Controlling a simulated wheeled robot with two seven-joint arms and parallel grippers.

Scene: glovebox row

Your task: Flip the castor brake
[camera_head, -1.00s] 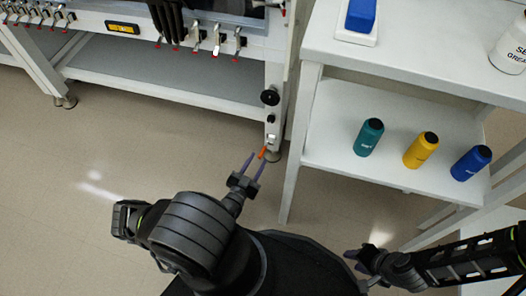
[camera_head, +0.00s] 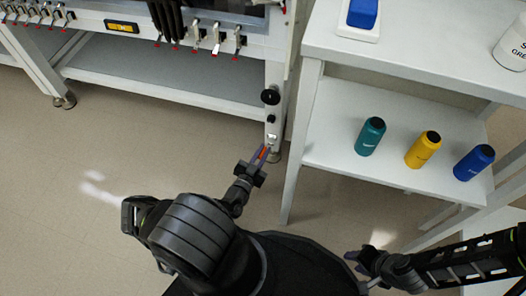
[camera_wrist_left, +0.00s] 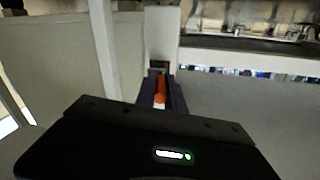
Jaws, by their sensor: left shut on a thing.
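The castor brake is a small orange lever (camera_head: 263,153) low on the glovebox leg (camera_head: 273,115), just above the floor. In the left wrist view the orange lever (camera_wrist_left: 160,90) sits between the two purple fingers. My left gripper (camera_head: 262,155) is shut on the lever, with a finger on either side of it. The castor (camera_head: 274,157) under the leg is partly hidden by the gripper. My right gripper (camera_head: 357,262) is held low at the lower right, away from the lever; its opening is too small to make out.
A white shelf table (camera_head: 315,150) stands just right of the leg, with teal (camera_head: 370,136), yellow (camera_head: 422,150) and blue (camera_head: 473,162) bottles on its lower shelf. The glovebox's lower shelf (camera_head: 170,85) runs left. The floor left of my arm is clear.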

